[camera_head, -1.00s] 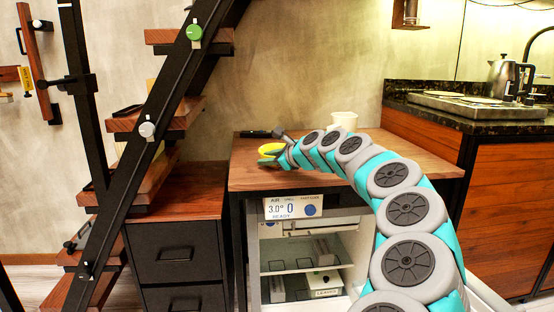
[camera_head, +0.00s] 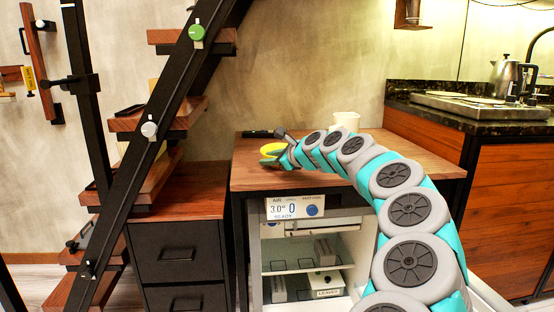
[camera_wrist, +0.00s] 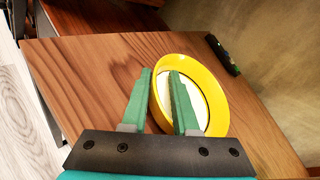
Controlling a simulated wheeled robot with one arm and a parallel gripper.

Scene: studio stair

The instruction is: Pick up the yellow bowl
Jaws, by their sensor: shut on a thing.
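The yellow bowl (camera_wrist: 216,98), with a white inside, is on the wooden tabletop in the wrist view. In the head view the bowl (camera_head: 270,148) shows as a small yellow patch at the table's left part, partly hidden by my gripper. My gripper (camera_wrist: 162,76) has its green fingers on either side of the bowl's near wall, one inside the bowl and one outside. It is shut on that wall. The bowl is at or very close to the table surface; I cannot tell whether it touches.
A dark object (camera_wrist: 223,54) lies beyond the bowl near the table's back edge. A white cup (camera_head: 345,120) stands farther right on the wooden table (camera_head: 425,165). A staircase (camera_head: 160,115) is at left, and a counter with a kettle (camera_head: 504,76) at right.

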